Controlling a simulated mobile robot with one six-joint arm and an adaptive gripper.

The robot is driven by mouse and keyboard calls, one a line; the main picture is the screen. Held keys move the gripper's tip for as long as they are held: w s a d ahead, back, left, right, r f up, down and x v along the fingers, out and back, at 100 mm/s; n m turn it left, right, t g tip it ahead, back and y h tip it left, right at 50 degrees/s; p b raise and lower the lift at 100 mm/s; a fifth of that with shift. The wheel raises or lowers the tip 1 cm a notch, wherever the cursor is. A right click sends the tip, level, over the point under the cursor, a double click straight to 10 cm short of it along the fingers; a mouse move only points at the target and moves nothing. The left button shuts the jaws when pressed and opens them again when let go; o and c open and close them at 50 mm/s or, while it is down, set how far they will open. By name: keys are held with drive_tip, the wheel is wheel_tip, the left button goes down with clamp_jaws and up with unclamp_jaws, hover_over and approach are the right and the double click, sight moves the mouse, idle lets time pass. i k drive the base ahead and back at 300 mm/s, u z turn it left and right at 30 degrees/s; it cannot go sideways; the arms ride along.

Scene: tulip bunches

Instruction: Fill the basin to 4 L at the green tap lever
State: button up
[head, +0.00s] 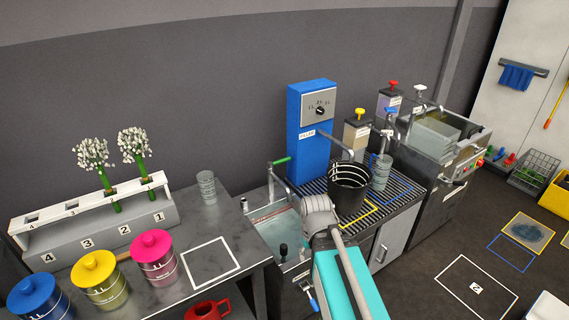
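The green tap lever (280,161) sits on a grey tap at the left of the blue dispenser. The basin (270,212) lies below this tap, with a pale grey-green inside and a reddish line near its back edge. I cannot tell its water level or whether water runs from the tap. My arm rises from the bottom of the head view, right of the basin, and covers part of that area.
A black bucket (350,190) stands on the slatted rack beside the blue dispenser (311,130). A dark-knobbed handle (284,250) stands at the basin's front. The floor at right has open room.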

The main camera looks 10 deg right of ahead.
sight(270, 165)
drive_tip(key=z, duration=0.2)
drive_tip(key=i, duration=1.15)
drive_tip(key=u, duration=0.2)
